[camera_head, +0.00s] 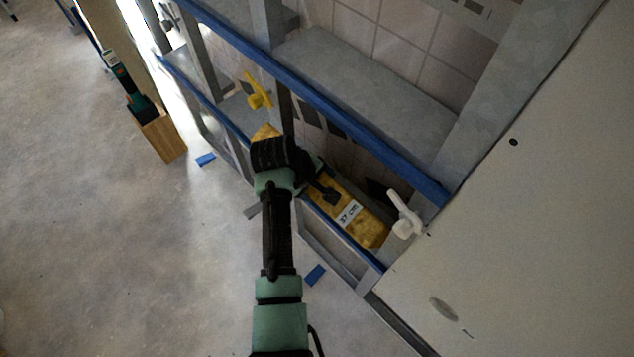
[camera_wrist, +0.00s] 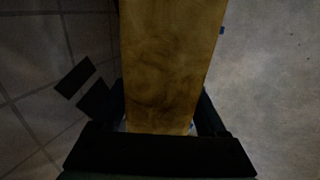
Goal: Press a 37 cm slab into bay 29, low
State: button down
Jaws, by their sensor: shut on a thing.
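A yellow slab (camera_head: 364,223) with a white "37 cm" label lies in the low part of a grey framed bay, between a blue upper rail (camera_head: 330,115) and a blue lower rail (camera_head: 347,238). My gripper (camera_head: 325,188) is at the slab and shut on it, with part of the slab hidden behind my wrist. In the wrist view the slab (camera_wrist: 168,60) stretches away from my gripper (camera_wrist: 160,128), mottled yellow-brown. No bay number is readable.
A white handle (camera_head: 404,214) stands right of the slab, beside a large pale panel (camera_head: 530,200). A yellow handle (camera_head: 257,92) is on the left upright. The floor in front is mostly clear.

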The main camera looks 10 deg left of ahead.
jog(key=shift+w, duration=0.15)
jog(key=shift+c, duration=0.9)
grip_release()
jog(key=shift+o, duration=0.9)
jog(key=shift+f, duration=0.15)
